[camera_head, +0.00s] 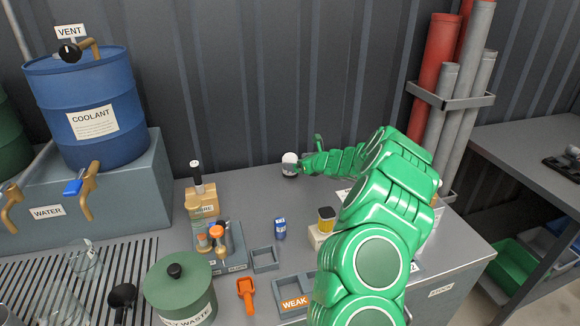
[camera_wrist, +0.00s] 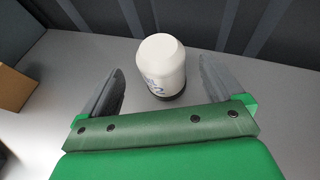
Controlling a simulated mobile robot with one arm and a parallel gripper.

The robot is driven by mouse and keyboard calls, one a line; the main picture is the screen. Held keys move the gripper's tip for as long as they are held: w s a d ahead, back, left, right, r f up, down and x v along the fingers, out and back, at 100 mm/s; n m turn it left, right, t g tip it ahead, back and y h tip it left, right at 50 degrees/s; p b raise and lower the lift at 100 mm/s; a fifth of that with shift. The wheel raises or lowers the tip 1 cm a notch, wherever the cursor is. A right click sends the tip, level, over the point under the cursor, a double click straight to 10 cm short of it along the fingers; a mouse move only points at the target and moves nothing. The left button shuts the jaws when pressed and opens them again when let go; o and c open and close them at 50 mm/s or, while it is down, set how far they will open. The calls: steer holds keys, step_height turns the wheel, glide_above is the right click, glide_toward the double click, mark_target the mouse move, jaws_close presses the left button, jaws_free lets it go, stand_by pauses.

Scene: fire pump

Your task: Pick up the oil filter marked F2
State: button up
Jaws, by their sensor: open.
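A white oil filter (camera_head: 289,162) with a dark base stands upright at the back of the bench near the wall. My gripper (camera_head: 306,158) reaches in from the right at low height. In the wrist view my gripper (camera_wrist: 160,85) is open, with one grey finger on each side of the filter and a gap on both sides. The filter's lower front is close to the gripper's palm edge.
A small blue can (camera_head: 280,229) and a yellow-and-black jar (camera_head: 326,219) stand nearer the front. A wooden block holder (camera_head: 202,207) is to the left. Grey trays (camera_head: 265,258) lie in front. The corrugated wall (camera_head: 250,90) is close behind the filter.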

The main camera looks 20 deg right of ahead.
mark_target(290, 159)
steer(key=shift+x, duration=2.45)
steer(key=shift+r, duration=0.15)
steer(key=c, duration=1.2)
steer(key=shift+r, duration=0.15)
